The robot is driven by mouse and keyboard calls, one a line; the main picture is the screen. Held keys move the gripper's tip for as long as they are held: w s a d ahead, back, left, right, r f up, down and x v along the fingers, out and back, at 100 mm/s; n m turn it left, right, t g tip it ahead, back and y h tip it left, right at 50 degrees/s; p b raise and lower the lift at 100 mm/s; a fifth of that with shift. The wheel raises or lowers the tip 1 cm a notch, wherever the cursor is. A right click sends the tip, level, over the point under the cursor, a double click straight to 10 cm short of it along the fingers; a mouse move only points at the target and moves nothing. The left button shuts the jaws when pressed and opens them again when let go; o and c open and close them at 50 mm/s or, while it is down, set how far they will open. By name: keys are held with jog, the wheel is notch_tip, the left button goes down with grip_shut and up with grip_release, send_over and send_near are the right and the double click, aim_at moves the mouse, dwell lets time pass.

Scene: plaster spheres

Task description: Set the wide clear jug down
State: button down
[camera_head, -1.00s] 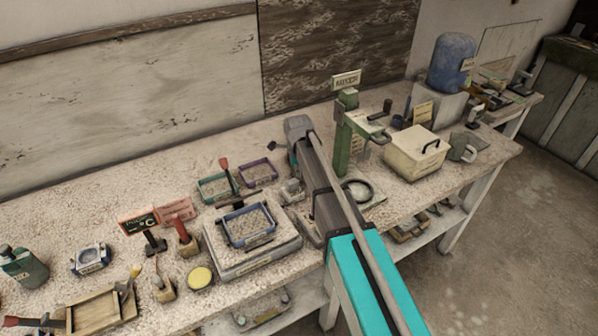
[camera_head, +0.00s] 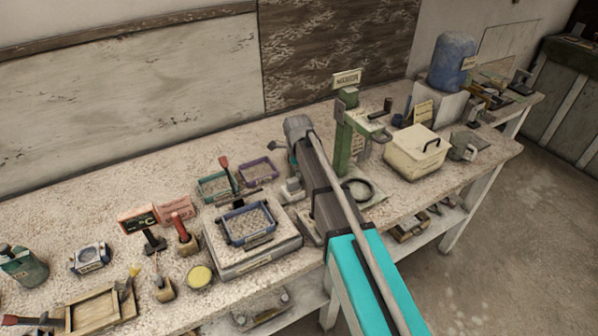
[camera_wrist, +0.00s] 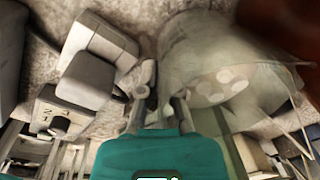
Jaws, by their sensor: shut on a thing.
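The wide clear jug (camera_wrist: 212,58) shows in the wrist view as a pale see-through vessel right of centre, with several light round patches visible through or on it. My gripper (camera_wrist: 160,106) is at the jug's left side in that view, its two grey fingers reaching up from the teal body. It is shut on the jug, seemingly at the handle side; the exact contact is unclear. In the head view my arm hides the jug and the gripper's fingertips. I cannot tell whether the jug's base touches the bench.
The speckled bench (camera_head: 95,205) carries a scale with a blue-rimmed tray (camera_head: 225,228) left of my arm. A green stand (camera_head: 343,150) and a cream lidded box (camera_head: 416,150) stand to the right. A purple tray (camera_head: 258,171) is close by on the left. The back left bench is clear.

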jog(key=shift+f+b, duration=0.35)
jog(key=shift+f, duration=0.1)
jog(key=c, duration=0.7)
grip_release()
jog(key=shift+r, duration=0.1)
jog(key=shift+r+p, duration=1.95)
jog(key=shift+p, duration=0.05)
